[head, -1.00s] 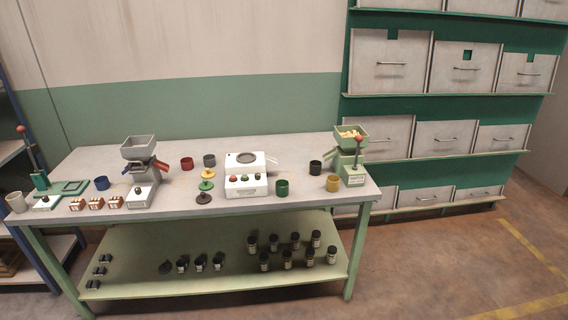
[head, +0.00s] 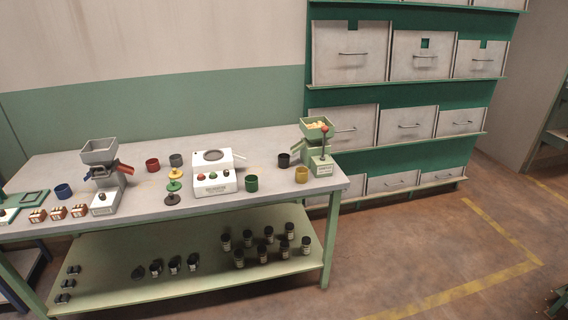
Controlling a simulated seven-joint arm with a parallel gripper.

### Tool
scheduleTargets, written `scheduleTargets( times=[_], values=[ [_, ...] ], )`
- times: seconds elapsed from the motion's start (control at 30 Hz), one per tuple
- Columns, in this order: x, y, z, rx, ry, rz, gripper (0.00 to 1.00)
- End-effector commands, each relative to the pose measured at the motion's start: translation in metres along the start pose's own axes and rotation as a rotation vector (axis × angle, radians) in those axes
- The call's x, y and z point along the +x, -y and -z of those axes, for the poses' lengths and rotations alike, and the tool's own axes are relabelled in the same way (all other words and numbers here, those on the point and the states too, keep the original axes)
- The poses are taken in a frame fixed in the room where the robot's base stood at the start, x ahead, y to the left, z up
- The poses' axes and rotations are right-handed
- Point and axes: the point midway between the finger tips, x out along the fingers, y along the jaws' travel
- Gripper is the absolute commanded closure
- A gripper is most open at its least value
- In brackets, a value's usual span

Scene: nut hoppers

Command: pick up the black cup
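The black cup (head: 284,160) stands upright on the workbench (head: 325,190), toward its right end. It is just left of the green hopper machine (head: 318,150) and behind the yellow cup (head: 301,175). A dark grey cup (head: 176,160) stands further left at the back of the bench, and a green cup (head: 251,183) stands to the front left of the black cup. My gripper is not in view, so its state does not show.
A white machine (head: 214,180) sits mid-bench, with a grey hopper machine (head: 104,175) further left. A red cup (head: 152,165) and blue cup (head: 63,191) stand on the bench. Jars crowd the lower shelf (head: 200,285). Drawers (head: 350,52) rise behind right. The floor (head: 420,250) at right is clear.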

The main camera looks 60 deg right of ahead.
Motion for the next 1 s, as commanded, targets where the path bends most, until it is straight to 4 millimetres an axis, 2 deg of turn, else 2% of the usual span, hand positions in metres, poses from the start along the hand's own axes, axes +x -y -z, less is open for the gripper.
scheduleTargets(
  times=[0.47, 1.0],
  values=[
    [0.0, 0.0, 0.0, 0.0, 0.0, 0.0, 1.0],
    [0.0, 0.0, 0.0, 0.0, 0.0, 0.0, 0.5]
  ],
)
